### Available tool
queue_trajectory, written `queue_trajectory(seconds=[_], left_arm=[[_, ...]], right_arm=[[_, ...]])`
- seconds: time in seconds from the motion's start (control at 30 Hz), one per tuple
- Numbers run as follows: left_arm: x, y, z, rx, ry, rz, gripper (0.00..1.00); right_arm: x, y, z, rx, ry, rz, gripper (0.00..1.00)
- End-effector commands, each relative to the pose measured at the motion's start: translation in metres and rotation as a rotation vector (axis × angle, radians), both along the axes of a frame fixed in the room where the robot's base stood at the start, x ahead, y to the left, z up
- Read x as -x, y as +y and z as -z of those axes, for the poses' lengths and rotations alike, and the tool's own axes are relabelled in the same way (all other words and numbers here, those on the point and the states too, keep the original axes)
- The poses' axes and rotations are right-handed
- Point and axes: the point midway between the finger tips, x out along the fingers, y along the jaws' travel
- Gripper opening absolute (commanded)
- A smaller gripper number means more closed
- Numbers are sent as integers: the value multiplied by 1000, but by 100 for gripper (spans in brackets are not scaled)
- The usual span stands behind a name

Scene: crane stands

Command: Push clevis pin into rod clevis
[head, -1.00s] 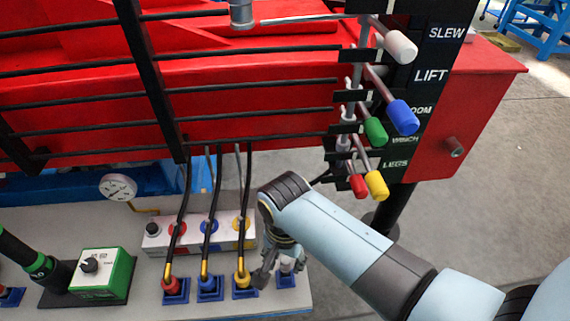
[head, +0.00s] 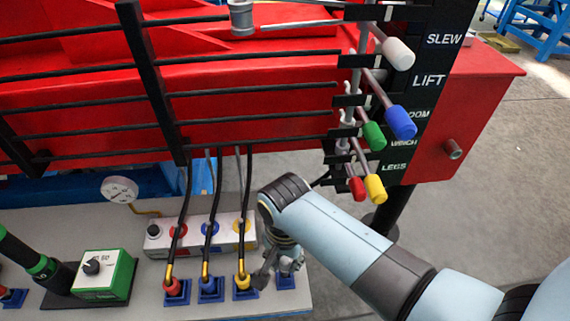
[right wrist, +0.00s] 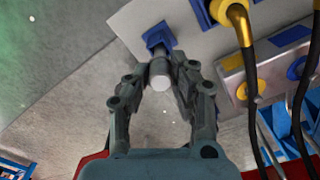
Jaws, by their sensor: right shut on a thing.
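My right gripper (head: 277,267) points down at the right end of the grey bench top. In the right wrist view its fingers (right wrist: 157,75) are shut on a short pale grey cylinder (right wrist: 160,79), which looks like the clevis pin. The cylinder is in line with a small blue holder (right wrist: 157,36); I cannot tell whether it still sits in it. The holder also shows in the head view (head: 287,283). A grey cylindrical fitting (head: 242,17) at a rod's end on the red crane may be the rod clevis. My left gripper is not in view.
Beside my right gripper, a black hose with a yellow end (head: 242,280) stands in a blue holder. A white connector box (head: 200,236) lies behind. Coloured levers, including a yellow one (head: 375,188), hang above my arm. A green box (head: 103,275) stands at left.

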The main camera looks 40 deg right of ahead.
Motion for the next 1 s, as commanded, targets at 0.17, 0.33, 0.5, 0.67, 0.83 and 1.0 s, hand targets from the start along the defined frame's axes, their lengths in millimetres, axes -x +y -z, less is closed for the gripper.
queue_trajectory(seconds=[0.17,0.33,0.5,0.67,0.83,1.0], left_arm=[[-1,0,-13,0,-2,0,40],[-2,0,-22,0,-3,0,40],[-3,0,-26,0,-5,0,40],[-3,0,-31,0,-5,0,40],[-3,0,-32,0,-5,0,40],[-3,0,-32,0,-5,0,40]], right_arm=[[0,0,-12,0,-1,0,0],[0,0,-19,0,-1,0,0],[0,0,-28,0,0,0,0],[0,0,-37,0,-1,0,0],[0,0,-45,0,0,0,0],[0,0,-54,0,0,0,0]])
